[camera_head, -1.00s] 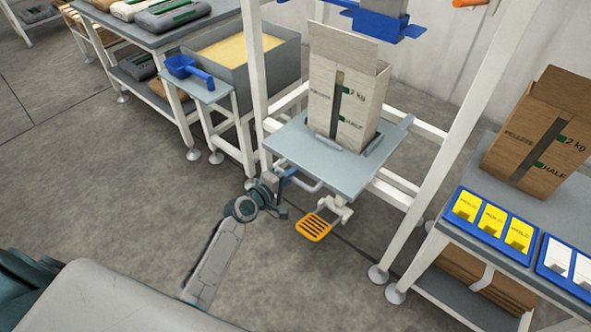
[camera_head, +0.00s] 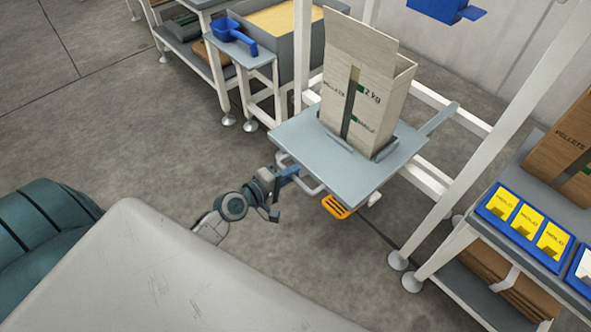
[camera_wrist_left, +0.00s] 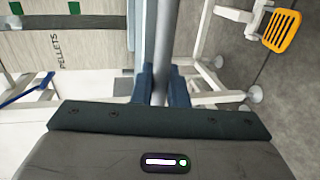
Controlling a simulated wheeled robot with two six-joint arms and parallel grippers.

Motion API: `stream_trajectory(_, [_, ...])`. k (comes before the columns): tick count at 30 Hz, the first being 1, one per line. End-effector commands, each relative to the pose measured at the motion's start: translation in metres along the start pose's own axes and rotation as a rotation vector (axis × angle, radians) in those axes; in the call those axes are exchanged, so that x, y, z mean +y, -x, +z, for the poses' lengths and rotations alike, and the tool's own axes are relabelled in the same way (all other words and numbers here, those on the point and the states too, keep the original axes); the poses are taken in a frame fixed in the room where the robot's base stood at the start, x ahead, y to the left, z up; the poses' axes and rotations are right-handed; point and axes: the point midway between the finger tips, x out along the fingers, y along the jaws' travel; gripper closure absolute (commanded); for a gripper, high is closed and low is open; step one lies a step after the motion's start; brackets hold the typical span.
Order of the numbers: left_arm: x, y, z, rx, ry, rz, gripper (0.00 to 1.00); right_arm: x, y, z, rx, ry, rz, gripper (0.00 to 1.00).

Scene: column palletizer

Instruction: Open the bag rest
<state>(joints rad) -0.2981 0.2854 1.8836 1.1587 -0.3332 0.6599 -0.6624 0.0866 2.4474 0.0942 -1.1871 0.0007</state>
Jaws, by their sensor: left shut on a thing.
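The bag rest is a grey plate (camera_head: 345,170) on the white frame, with a pale bar handle (camera_head: 312,187) along its near left edge. An open-topped beige pellets bag (camera_head: 350,105) stands upright on it between low grey guides. My left gripper (camera_head: 289,174) is at the left end of that edge. In the left wrist view its blue fingers (camera_wrist_left: 163,88) are shut on a grey bar (camera_wrist_left: 164,35), which runs upright in the picture between them. My right gripper is not in view.
A yellow-orange pedal (camera_head: 335,207) sits low beside the plate, partly hidden under it. White frame posts (camera_head: 470,170) rise on the right, near a table with blue trays (camera_head: 525,225). Grey floor is open at left.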

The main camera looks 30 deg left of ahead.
Motion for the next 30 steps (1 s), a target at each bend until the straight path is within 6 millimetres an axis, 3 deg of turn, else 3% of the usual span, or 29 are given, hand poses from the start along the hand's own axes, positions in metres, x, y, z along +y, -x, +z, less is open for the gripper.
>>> stream_trajectory(11, [-0.001, 0.001, 0.0, 0.0, 0.0, -0.001, 1.0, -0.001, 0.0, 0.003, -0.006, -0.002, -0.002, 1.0])
stream_trajectory(12, [-0.001, 0.001, 0.0, 0.0, 0.0, -0.001, 0.83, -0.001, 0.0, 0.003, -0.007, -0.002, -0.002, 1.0])
stream_trajectory(15, [-0.001, 0.001, 0.0, 0.0, 0.0, -0.001, 0.68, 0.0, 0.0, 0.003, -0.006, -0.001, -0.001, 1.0])
stream_trajectory(24, [-0.001, 0.003, 0.0, 0.0, -0.001, -0.001, 0.68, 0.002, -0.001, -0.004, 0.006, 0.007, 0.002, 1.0])
stream_trajectory(30, [-0.002, 0.028, 0.0, -0.001, -0.001, -0.004, 0.68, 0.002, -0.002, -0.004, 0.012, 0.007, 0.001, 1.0])
